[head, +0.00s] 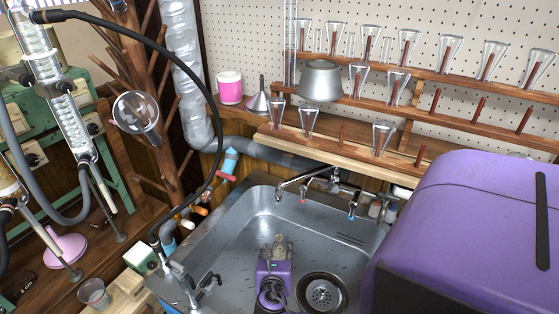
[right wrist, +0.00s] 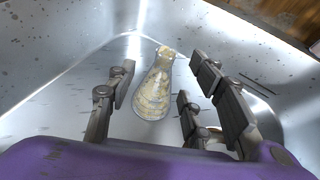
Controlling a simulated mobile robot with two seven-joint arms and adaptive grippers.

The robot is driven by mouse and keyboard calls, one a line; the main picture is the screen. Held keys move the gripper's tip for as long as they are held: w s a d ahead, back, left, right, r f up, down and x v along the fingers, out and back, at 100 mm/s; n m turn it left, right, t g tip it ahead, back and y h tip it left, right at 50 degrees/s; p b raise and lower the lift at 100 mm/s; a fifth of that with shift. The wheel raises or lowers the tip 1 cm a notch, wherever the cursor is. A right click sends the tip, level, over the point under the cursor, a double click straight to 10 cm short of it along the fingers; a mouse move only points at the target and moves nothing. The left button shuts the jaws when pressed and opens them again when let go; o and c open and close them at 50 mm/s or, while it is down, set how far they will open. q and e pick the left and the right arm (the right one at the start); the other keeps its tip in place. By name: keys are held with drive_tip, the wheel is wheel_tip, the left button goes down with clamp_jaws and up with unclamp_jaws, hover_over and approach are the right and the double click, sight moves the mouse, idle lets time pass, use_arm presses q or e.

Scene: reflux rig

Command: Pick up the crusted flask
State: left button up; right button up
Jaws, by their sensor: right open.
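The crusted flask (right wrist: 154,92) is a clear conical flask with a pale yellowish crust inside. It is in the steel sink (head: 240,240), and in the right wrist view its narrow neck points away from me. I cannot tell whether it stands or lies. In the head view only a small beige part of the flask (head: 280,242) shows beyond my purple right gripper (head: 276,252). In the right wrist view the fingers of this gripper (right wrist: 162,72) are open, with the flask between them and a visible gap on each side. My left gripper is not in view.
A dark round drain (head: 322,293) lies right of the gripper. A faucet (head: 308,180) reaches over the sink's back edge. Wooden racks (head: 470,122) with several clean flasks on pegs hang behind. Glass condensers (head: 65,110) and a black hose stand left. The sink's left floor is clear.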

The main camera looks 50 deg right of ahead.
sight(278, 244)
drive_tip(key=x, duration=0.3)
drive_tip(key=shift+d+f, duration=0.1)
drive_tip(key=shift+d, duration=0.05)
drive_tip(key=shift+c, duration=0.5)
